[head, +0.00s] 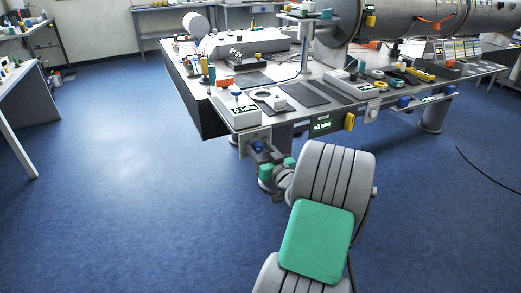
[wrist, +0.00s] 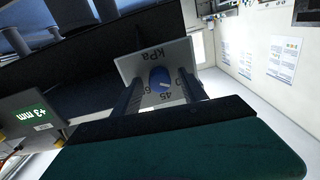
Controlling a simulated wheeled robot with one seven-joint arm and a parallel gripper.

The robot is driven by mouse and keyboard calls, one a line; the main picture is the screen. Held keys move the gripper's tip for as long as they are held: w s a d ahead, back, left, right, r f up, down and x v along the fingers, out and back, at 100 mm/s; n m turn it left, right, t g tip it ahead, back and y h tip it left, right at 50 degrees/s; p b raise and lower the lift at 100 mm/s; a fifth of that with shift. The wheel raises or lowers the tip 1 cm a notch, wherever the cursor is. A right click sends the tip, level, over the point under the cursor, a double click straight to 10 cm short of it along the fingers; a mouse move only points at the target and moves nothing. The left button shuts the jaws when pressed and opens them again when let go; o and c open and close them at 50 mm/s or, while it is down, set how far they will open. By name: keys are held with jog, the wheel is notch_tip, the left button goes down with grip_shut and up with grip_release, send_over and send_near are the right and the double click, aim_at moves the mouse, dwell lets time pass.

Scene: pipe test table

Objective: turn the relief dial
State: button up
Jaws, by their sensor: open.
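The relief dial is a small blue knob with a pale pointer mark. In the wrist view the dial (wrist: 159,79) sits on a grey plate (wrist: 146,64) marked "kPa" with numbers around the knob. In the head view the dial (head: 258,146) is on a plate at the table's front left corner. My gripper (wrist: 158,86) is open, with its two dark fingers on either side of the dial; I cannot tell whether they touch it. In the head view my gripper (head: 262,155) is right at the plate and partly covers it.
A box with a green "0 kPa" display (head: 240,110) stands above the plate. A "+3 mm" display (head: 320,127) is on the table front to the right, beside a yellow part (head: 350,121). The table top (head: 335,100) holds many instruments. The blue floor (head: 120,190) at left is clear.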

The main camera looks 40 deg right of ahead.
grip_shut()
dwell(0.5)
